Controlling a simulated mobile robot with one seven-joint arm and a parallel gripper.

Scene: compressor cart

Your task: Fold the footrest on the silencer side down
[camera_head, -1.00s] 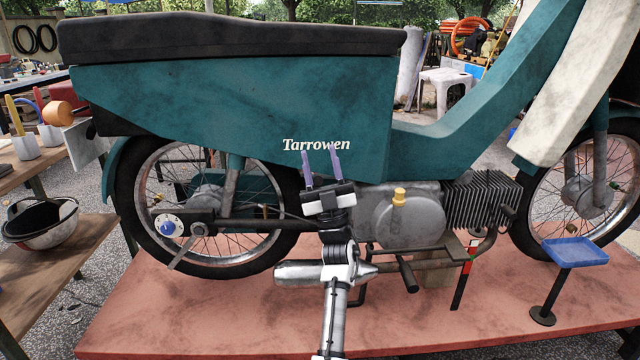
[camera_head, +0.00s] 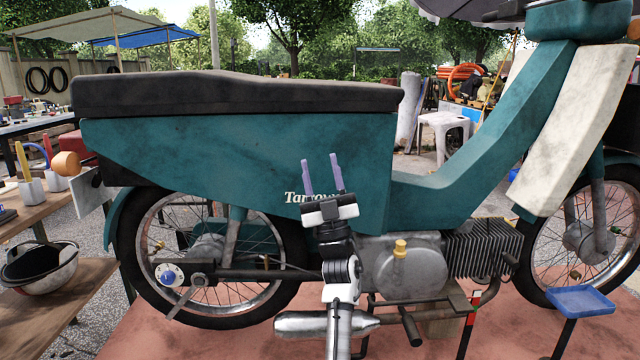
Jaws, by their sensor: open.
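A teal moped (camera_head: 240,150) stands side-on on a reddish platform. Its silver silencer (camera_head: 298,323) lies low, below the engine (camera_head: 408,265), partly behind my arm. A dark peg (camera_head: 411,326) juts toward me from a bar right of the silencer. A small flat brownish plate (camera_head: 459,300) sits at that bar's right end. I cannot tell for sure which of these is the footrest. My gripper (camera_head: 321,162) is open and empty, its purple fingers pointing up in front of the teal side panel. It is well above the silencer and peg.
A blue tray (camera_head: 580,300) on a stand is at the lower right. A bench with a helmet (camera_head: 40,268) is at the left. The space around the gripper's fingers is free.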

